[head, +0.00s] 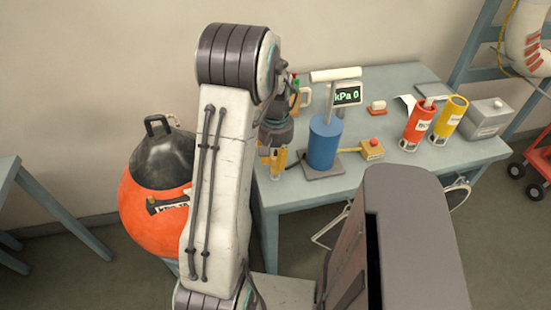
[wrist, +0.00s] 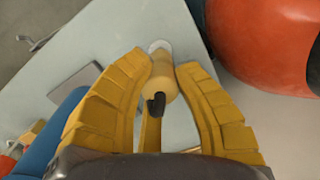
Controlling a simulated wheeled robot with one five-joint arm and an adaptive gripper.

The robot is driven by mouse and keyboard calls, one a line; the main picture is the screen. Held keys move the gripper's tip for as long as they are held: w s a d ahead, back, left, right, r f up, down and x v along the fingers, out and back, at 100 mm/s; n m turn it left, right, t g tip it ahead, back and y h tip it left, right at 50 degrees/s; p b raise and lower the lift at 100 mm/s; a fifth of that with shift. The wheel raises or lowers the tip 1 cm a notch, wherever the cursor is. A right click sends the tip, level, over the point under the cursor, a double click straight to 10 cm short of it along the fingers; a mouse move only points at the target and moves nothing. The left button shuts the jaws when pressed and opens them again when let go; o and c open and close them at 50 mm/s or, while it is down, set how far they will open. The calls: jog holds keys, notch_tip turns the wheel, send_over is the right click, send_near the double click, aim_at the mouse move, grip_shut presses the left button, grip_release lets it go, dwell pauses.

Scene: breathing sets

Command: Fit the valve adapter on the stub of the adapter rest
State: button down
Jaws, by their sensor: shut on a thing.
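My gripper (wrist: 162,82) has yellow ribbed fingers closed on a tan cylindrical piece, the valve adapter (wrist: 164,78), with a dark hooked part on its near end. In the head view my gripper (head: 273,164) is over the left end of the table, left of the blue pump; the adapter cannot be made out there. In the wrist view a pale round end (wrist: 160,46) shows just beyond the adapter, close to the table edge. I cannot tell whether it is the rest's stub or part of the adapter, nor whether they touch.
A blue pump (head: 324,142) with a white T-handle stands on a grey plate beside a "kPa 0" display (head: 347,95). A yellow box with red button (head: 371,149), red cylinder (head: 418,126) and yellow cylinder (head: 450,117) stand rightward.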

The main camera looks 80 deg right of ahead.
jog(key=shift+f+b, duration=1)
jog(key=shift+f, duration=0.25)
jog(key=c, duration=1)
grip_release()
notch_tip(320, 180, up, 12)
jog(key=shift+d, duration=0.15)
